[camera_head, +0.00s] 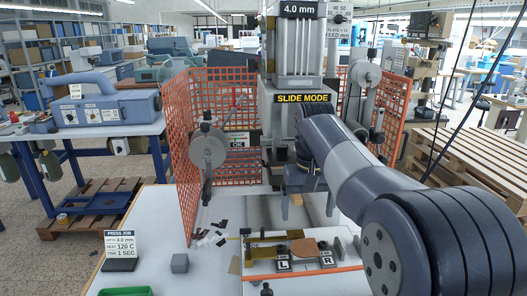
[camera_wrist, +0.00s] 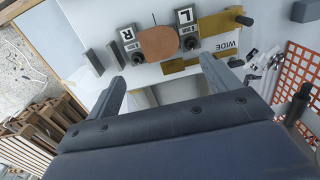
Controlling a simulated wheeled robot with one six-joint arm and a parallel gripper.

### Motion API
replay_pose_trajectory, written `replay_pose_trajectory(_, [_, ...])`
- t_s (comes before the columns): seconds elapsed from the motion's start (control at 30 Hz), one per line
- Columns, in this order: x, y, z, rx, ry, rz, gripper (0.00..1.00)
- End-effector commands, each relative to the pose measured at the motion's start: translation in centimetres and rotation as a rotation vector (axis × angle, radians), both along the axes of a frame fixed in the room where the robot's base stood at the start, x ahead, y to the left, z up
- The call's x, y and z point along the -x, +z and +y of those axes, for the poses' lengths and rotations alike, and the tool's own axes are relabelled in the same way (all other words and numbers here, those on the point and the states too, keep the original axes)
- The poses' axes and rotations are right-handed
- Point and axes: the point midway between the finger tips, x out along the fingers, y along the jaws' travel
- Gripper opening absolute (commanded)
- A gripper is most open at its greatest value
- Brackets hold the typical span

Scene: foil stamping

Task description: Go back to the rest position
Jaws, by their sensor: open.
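My gripper (camera_wrist: 165,75) is open, its two fingers spread with nothing between them in the wrist view. In the head view my arm reaches in from the right, and its end is in front of the stamping press (camera_head: 300,105), above the work plate. The press carries a "SLIDE MODE" label. Below, a brown rounded piece (camera_head: 305,248) lies between the blocks marked L (camera_head: 284,265) and R (camera_head: 327,261). The brown piece also shows in the wrist view (camera_wrist: 158,43), apart from the fingers.
Orange mesh guards (camera_head: 178,155) flank the press on both sides. A "PRESS JOB" sign (camera_head: 119,249), a grey cube (camera_head: 180,263) and a green tray (camera_head: 125,291) are on the white table at the left. Dark scraps (camera_head: 211,237) lie near the left guard. Wooden pallets (camera_head: 475,160) stand right.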

Motion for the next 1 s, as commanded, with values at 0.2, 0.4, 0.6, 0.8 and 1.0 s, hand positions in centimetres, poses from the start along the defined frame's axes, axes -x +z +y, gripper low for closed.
replay_pose_trajectory(0.2, [0.1, -4.4, 0.0, 0.000, 0.000, 0.005, 0.83])
replay_pose_trajectory(0.4, [0.1, -8.4, 0.0, 0.000, 0.000, 0.004, 0.83])
replay_pose_trajectory(0.6, [-0.1, -8.7, -0.1, 0.000, 0.000, -0.006, 0.83])
replay_pose_trajectory(0.8, [0.0, -6.7, 0.0, 0.000, 0.000, -0.003, 0.83])
replay_pose_trajectory(1.0, [0.0, -6.2, 0.0, 0.000, 0.000, -0.001, 0.83])
